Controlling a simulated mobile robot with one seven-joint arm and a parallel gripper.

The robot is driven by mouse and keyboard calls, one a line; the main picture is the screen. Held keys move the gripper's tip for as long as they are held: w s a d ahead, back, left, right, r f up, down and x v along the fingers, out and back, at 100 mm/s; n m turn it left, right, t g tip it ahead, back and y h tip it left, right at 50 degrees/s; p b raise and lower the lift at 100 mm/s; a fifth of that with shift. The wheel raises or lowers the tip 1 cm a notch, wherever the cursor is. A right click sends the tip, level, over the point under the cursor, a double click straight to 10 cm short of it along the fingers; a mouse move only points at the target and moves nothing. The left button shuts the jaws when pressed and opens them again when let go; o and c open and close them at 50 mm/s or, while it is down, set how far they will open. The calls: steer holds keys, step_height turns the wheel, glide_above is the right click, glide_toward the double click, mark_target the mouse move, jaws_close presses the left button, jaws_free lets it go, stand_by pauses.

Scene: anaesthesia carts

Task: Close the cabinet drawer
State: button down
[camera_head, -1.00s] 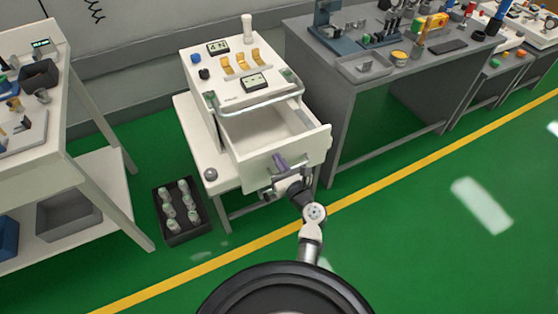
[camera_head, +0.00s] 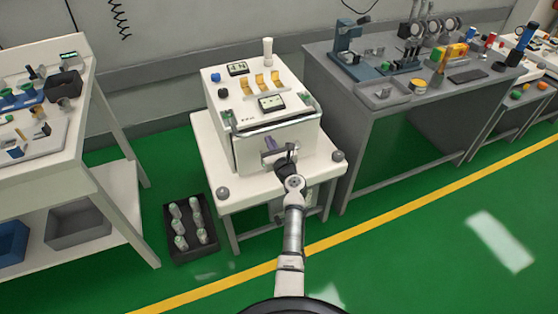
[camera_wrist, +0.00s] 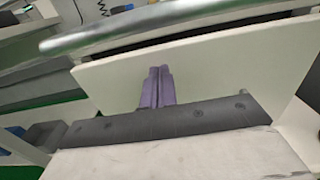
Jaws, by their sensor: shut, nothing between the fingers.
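The white cabinet (camera_head: 215,80) stands on a small white table, with controls on its sloped top. Its white drawer front (camera_head: 305,138) now sits in line with, or very near, the cabinet face; the drawer's inside is not visible. In the wrist view the drawer front (camera_wrist: 225,75) fills the middle, with a dark strip along its top edge under the grey rail (camera_wrist: 150,28). My gripper (camera_head: 268,147) is at the drawer front, its purple fingers (camera_wrist: 157,88) together and empty, pointing at the panel. Whether they touch it I cannot tell.
A black crate of several bottles (camera_head: 172,245) stands on the floor at left. A white shelf bench (camera_head: 115,200) is further left, and a grey workbench (camera_head: 350,110) with tools is at right. The green floor in front is open.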

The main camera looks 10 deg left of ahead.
steer(key=shift+b+x, duration=0.35)
steer(key=shift+x, duration=1.4)
steer(key=shift+f, duration=0.1)
